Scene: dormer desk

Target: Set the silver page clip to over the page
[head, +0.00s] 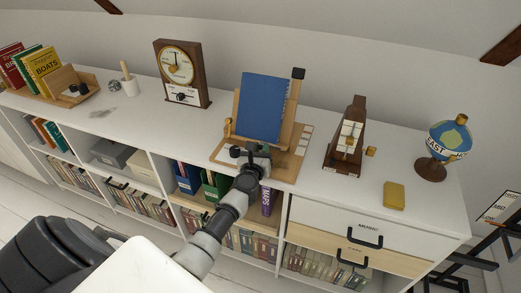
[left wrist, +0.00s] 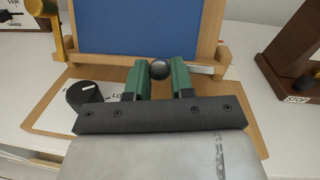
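A wooden book stand (head: 285,163) holds a blue book (head: 263,106), which leans back on it; both also show in the left wrist view. A pale silver bar, the page clip (left wrist: 202,70), lies along the stand's lower ledge in the left wrist view. A dark round knob (left wrist: 160,70) sits at its left, and the join is hidden by a finger. My left gripper (left wrist: 160,78) has its green fingers closed in on both sides of this knob, seemingly touching it. In the head view my left gripper (head: 252,152) is at the stand's front and hides the clip. My right gripper is not in view.
A black dial (left wrist: 84,97) stands on the stand's base, left of my fingers. A brass-coloured crank (left wrist: 60,35) is at the stand's left side. A dark wooden metronome-like piece (head: 346,150), yellow block (head: 394,195) and globe (head: 448,140) stand to the right, a clock (head: 181,75) to the left.

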